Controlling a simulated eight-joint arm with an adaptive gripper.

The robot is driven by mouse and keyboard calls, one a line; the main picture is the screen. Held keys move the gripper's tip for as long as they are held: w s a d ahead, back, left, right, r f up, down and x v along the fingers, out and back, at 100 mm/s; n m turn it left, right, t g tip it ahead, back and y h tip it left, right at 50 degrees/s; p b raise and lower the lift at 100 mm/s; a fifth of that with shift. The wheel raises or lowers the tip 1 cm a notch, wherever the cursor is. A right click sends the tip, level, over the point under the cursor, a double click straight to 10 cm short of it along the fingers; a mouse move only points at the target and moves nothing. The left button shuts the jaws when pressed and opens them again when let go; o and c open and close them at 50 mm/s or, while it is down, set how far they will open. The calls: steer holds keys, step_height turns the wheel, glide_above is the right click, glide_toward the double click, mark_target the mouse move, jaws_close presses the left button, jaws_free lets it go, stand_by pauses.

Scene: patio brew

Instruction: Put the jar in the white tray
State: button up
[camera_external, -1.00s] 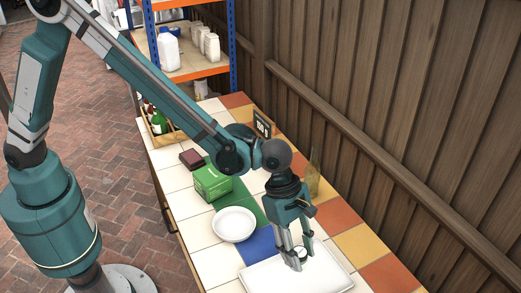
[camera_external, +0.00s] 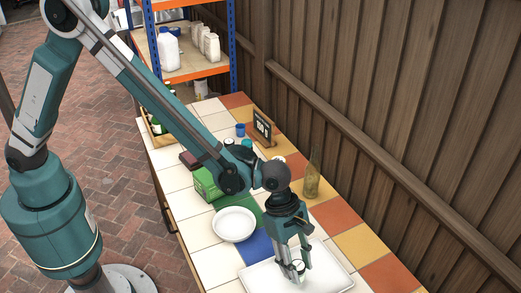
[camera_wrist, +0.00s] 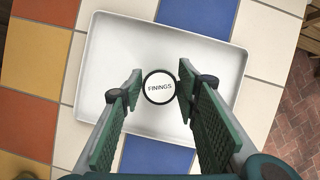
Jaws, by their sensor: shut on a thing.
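The jar (camera_wrist: 160,87) has a round white lid with a dark rim, and its lid reads "FININGS" in the wrist view. The jar also shows in the external view (camera_external: 298,267), between the fingertips. My gripper (camera_external: 299,262) is shut on the jar, with one finger on each side; it also shows in the wrist view (camera_wrist: 157,92). The white tray (camera_external: 262,279) lies on the tiled counter, and the jar is over its inside area. The tray's floor surrounds the jar in the wrist view (camera_wrist: 108,60). I cannot tell whether the jar touches the tray floor.
A white bowl (camera_external: 234,224) stands just behind the tray. A green box (camera_external: 206,186), a glass bottle (camera_external: 312,178) and a small black sign (camera_external: 262,127) stand further back. A wooden fence (camera_external: 400,120) runs along the right side. The tray around the jar is empty.

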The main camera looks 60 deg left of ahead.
steer(key=shift+f, duration=0.7)
steer(key=shift+f, duration=0.15)
steer(key=o, duration=1)
steer(key=shift+r, duration=0.2)
steer(key=shift+p+v, duration=0.7)
steer(key=shift+v, duration=5.25)
steer(key=shift+a, duration=0.1)
steer(key=shift+a, duration=0.1)
